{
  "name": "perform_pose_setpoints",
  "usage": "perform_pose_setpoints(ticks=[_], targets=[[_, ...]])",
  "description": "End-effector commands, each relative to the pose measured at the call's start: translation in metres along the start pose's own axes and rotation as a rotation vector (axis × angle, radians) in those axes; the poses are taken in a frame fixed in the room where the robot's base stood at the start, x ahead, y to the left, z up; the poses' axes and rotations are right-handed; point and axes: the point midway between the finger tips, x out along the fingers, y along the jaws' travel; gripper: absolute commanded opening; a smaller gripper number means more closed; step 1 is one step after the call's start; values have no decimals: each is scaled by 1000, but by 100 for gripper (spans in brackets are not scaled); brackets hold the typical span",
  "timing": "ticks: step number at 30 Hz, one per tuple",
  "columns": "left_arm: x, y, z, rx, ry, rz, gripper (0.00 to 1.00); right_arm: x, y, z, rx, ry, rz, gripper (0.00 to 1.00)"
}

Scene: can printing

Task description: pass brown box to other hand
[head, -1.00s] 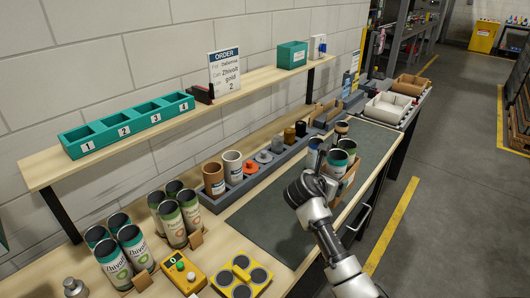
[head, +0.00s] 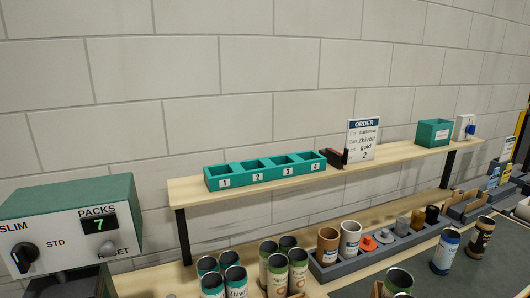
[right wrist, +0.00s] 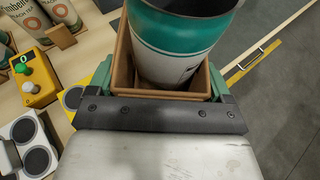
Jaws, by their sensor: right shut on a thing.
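The brown box (right wrist: 122,62) is an open-topped carton in the right wrist view. It holds a can (right wrist: 178,45) with a teal band over white. My right gripper (right wrist: 162,88) is shut on the box, its green fingers at the box's two sides. In the head view, only a bit of the box (head: 377,290) and a dark-mouthed can (head: 398,279) show at the bottom edge. The rest of the box is cut off there. My left gripper is in neither view now.
Cans stand in groups on the bench (head: 235,275). A grey rack (head: 345,268) holds spools and caps. Above it is a shelf (head: 190,190) with a teal numbered tray (head: 265,171). A packs counter (head: 75,225) stands at left. A yellow button box (right wrist: 38,85) is beside the brown box.

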Motion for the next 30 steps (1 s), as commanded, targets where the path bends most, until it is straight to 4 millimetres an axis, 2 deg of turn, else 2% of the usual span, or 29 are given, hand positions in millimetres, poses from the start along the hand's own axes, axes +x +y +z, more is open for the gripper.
perform_pose_setpoints(ticks=[1,3,9,13,21,26,30], targets=[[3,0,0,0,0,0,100,-15,11,-10,-25,2,56,57],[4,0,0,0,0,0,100,-33,23,-17,-51,1,120,57],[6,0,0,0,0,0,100,-67,42,-30,-96,-1,230,57],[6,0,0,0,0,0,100,-75,47,-32,-106,-3,255,57],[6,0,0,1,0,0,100,-76,53,-26,-117,-8,281,57],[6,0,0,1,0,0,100,-82,74,-10,-159,-13,377,57],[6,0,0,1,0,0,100,-88,99,8,-205,-14,488,57]])
